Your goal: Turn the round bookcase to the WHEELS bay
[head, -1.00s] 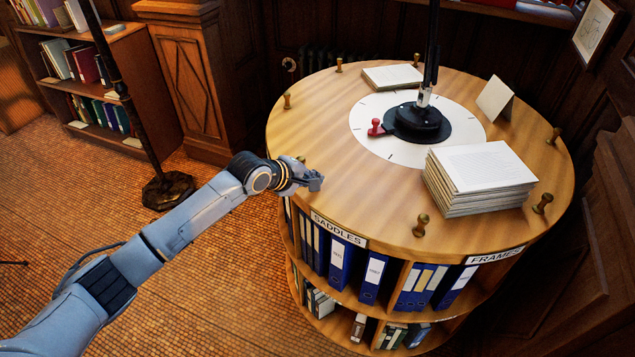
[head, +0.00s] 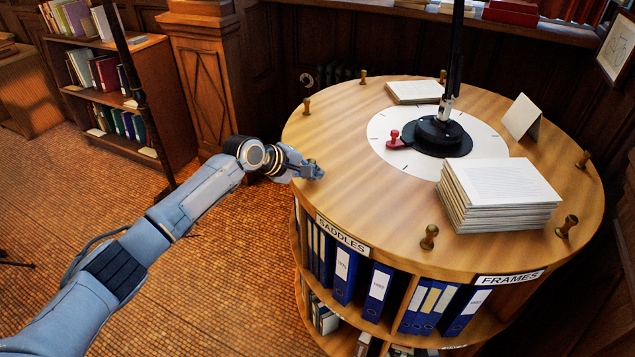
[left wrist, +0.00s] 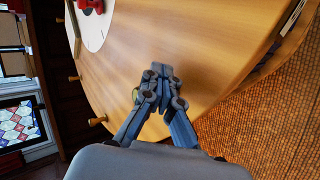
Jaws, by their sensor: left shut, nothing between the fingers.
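The round bookcase (head: 360,200) has a wooden top with brass knobs around its rim. Its SADDLES label (head: 342,235) faces front left and its FRAMES label (head: 510,278) front right; I see no WHEELS label. A red pointer (head: 394,138) sits on the white dial (head: 385,158) on top. My left gripper (head: 318,172) is shut and empty at the left rim, close beside a knob mostly hidden behind it; I cannot tell if they touch. In the left wrist view its closed fingers (left wrist: 162,72) show over the wooden top (left wrist: 205,40). My right gripper is out of view.
A low bookshelf (head: 150,85) stands at the back left.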

